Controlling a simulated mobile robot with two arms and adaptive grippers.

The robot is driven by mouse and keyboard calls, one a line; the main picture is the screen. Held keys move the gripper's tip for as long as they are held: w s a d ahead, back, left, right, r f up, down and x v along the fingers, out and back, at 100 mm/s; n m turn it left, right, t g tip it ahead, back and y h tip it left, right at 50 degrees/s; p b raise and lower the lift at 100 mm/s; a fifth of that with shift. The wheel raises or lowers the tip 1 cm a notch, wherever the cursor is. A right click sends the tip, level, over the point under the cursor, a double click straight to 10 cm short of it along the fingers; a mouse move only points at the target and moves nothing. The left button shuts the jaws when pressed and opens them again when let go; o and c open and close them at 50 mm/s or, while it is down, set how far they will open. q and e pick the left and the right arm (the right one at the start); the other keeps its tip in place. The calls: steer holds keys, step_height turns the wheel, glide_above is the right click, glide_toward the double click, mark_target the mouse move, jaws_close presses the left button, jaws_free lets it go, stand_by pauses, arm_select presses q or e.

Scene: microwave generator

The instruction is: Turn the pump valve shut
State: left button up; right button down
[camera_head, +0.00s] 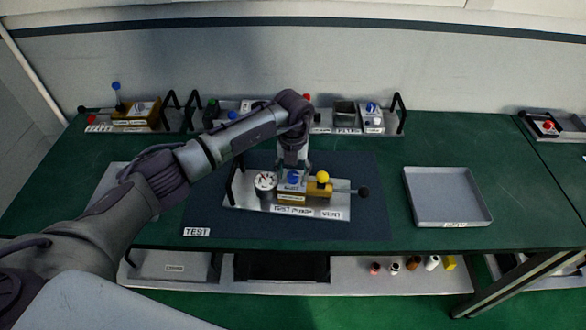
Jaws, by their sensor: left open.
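A metal test unit (245,193) stands on a dark mat in the middle of the green bench. It carries a brass-coloured block (312,190), a round gauge (265,182), a blue knob (293,178) and a yellow knob (322,177). Front labels appear to read TEST, PUMP and VENT. The small print by the blue knob is too small to read. A black ball-ended lever (362,192) sticks out right. My left gripper (293,168) points down, open, just above the blue knob; contact is unclear. My right gripper is out of view.
The mat (367,218) is labelled TEST. An empty grey tray (447,197) lies to the right. Other units with black handles, such as a blue-topped one (138,110), line the back. A lower shelf (345,275) holds several small bottles.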

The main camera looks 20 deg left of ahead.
arm_select(q)
steer(key=shift+f, duration=0.15)
jaws_close()
steer(key=shift+f+m+b, duration=0.15)
steer(key=shift+m+b, duration=0.65)
steer(key=shift+b, duration=0.4)
steer(key=m+b, duration=0.9)
steer(key=b, duration=0.1)
steer(key=shift+m+b, duration=0.4)
steer(key=m+b, duration=0.2)
steer(key=m, duration=0.1)
steer(key=shift+b, duration=0.4)
steer(key=shift+m+b, duration=0.9)
steer(key=shift+m, duration=0.9)
steer(key=shift+r, duration=0.2)
